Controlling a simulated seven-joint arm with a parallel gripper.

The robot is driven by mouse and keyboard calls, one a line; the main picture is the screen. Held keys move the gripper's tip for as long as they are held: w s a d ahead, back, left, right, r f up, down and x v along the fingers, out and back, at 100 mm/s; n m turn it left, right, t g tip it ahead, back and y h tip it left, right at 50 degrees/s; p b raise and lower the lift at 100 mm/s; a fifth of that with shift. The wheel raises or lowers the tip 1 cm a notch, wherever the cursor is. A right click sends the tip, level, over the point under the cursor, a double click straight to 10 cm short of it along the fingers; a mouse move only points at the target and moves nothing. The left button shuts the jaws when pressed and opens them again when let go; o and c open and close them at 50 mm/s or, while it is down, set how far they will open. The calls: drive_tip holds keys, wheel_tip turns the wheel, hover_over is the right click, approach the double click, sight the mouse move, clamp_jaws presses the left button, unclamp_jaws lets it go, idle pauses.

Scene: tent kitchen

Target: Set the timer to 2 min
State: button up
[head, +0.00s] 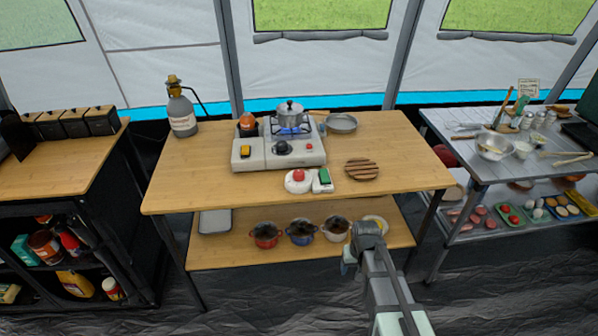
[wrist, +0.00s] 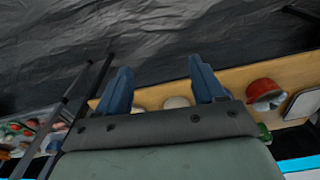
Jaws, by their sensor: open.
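A small white round item with a red knob (head: 298,180), which looks like the timer, sits near the front edge of the wooden table (head: 220,185). Its markings are too small to read. A small green and white box (head: 322,181) stands right beside it. My gripper (head: 348,262) is low in front of the table, at about lower shelf height, well apart from the timer. In the wrist view my gripper's two blue fingers (wrist: 162,72) are spread with nothing between them. The timer cannot be made out in the wrist view.
A camping stove (head: 280,150) with a pot (head: 290,112) over a blue flame stands behind. A pan (head: 342,122) and striped round board (head: 361,169) lie nearby. The lower shelf (head: 225,255) holds several pots, including a red one (wrist: 265,92). The tabletop's front left is clear.

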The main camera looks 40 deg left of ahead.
drive_tip(key=w+a+r+n, duration=0.1)
drive_tip(key=a+r, duration=0.5)
drive_tip(key=a, duration=0.1)
drive_tip(key=w+a+r+t+y, duration=0.1)
drive_tip(key=a+r, duration=0.6)
drive_tip(key=w+a+r+n+y, duration=0.1)
drive_tip(key=a+r, duration=0.6)
drive_tip(key=shift+w+a+n+t, duration=0.15)
drive_tip(key=shift+w+n+t, duration=0.05)
drive_tip(key=shift+n+t, duration=0.1)
wheel_tip(320, 180, up, 15)
drive_tip(key=n+g+h, duration=0.2)
drive_tip(key=n+h, duration=0.1)
drive_tip(key=n, duration=0.2)
hover_over(299, 173)
wheel_tip(299, 173, down, 14)
drive_tip(key=shift+r, duration=0.1)
drive_tip(key=c, duration=1.1)
